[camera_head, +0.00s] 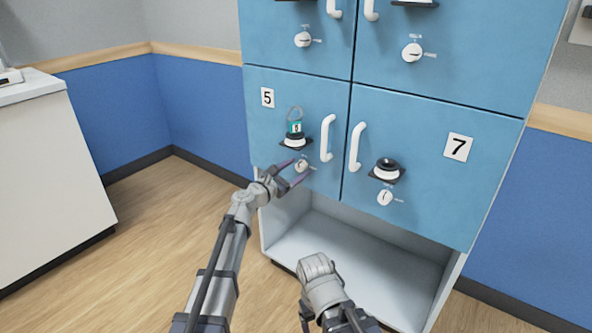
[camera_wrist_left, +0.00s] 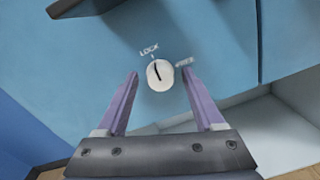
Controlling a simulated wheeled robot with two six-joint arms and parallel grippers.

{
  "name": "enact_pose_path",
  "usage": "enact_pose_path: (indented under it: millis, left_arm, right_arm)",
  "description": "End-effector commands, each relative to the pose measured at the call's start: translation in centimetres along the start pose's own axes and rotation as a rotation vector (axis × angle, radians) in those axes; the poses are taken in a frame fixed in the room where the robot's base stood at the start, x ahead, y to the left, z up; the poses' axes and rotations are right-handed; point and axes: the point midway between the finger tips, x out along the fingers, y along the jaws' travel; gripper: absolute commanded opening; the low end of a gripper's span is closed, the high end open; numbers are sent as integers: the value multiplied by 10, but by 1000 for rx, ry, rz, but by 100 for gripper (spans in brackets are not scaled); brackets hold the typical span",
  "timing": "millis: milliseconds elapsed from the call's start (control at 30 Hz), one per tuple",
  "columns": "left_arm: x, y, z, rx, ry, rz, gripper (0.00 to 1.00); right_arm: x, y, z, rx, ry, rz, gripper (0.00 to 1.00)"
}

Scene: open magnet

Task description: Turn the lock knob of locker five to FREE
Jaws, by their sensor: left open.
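Locker five's blue door (camera_head: 268,130) bears the number 5 plate (camera_head: 267,97). Its round white lock knob (camera_head: 302,165) is low on the door and also shows in the left wrist view (camera_wrist_left: 160,76). The knob's dark mark is near upright, tilted toward the LOCK label (camera_wrist_left: 149,50); the FREE label (camera_wrist_left: 184,62) is to its right. My left gripper (camera_head: 296,172) is open at the knob, and its purple fingers (camera_wrist_left: 160,78) stand on either side of it with gaps visible. My right arm shows at the bottom, its gripper not visible.
A dark shelf with a small item (camera_head: 295,136) sits above the knob, beside a white handle (camera_head: 327,138). Locker seven (camera_head: 458,147) is to the right with its own knob (camera_head: 384,198). An open white compartment (camera_head: 350,260) lies below. A white cabinet (camera_head: 50,170) stands left.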

Motion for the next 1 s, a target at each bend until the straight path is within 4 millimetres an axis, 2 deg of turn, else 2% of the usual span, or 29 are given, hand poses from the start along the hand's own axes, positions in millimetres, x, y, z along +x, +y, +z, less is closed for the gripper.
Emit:
enact_pose_path:
  millis: [67,633,1000]
  left_arm:
    - [0,0,0,0,0,0,66]
    - [0,0,0,0,0,-1,2]
    - [0,0,0,17,0,-1,0]
  right_arm:
    - [0,0,0,0,0,0,78]
    - [0,0,0,0,0,0,78]
    - [0,0,0,0,0,0,78]
